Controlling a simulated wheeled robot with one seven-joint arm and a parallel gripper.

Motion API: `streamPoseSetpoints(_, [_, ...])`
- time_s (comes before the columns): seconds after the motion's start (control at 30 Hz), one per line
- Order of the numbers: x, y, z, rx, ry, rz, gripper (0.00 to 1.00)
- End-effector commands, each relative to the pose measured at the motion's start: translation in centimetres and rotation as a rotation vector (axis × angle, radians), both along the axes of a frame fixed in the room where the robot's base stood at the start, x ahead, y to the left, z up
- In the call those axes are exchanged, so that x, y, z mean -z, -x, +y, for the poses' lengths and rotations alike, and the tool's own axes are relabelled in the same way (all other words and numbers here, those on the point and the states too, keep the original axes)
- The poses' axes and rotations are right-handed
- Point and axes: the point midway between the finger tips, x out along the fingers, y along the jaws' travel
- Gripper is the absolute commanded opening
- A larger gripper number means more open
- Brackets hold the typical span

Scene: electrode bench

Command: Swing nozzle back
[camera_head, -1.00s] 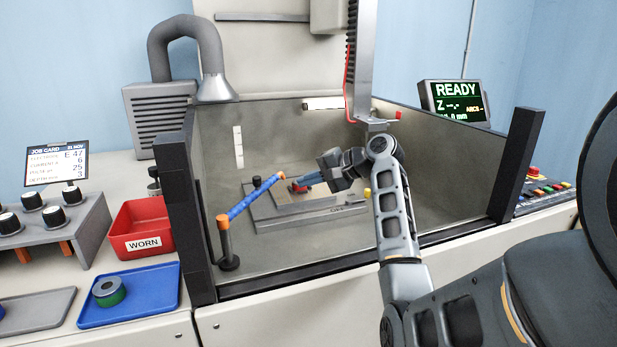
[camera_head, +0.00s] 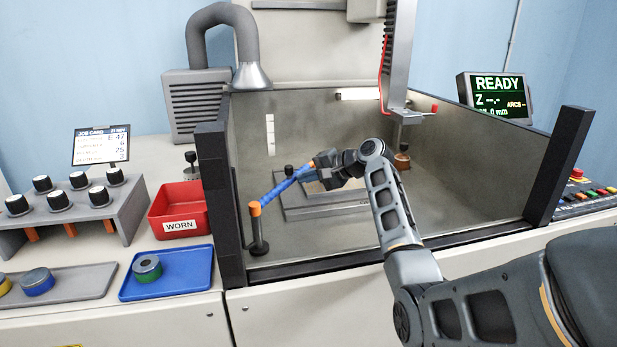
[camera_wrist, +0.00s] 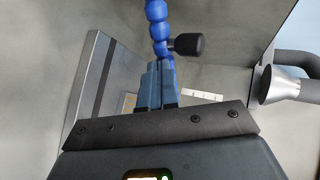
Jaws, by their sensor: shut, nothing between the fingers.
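The glass-fronted tank has a dark left post (camera_head: 221,205) and right post (camera_head: 560,165). The machine head (camera_head: 400,60) hangs at right above a copper-coloured piece (camera_head: 402,160). A red WORN bin (camera_head: 178,212) and blue tray (camera_head: 190,272) stand outside at left.

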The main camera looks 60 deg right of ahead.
Motion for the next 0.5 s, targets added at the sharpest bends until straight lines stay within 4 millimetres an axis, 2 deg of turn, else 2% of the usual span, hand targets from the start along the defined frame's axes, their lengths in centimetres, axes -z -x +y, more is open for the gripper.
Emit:
streamPoseSetpoints(0.27, [0.0,-0.6,-0.2,-0.034,-0.001,-0.001,0.00])
streamPoseSetpoints(0.5, [0.2,-3.1,-0.6,-0.165,0.000,-0.001,0.00])
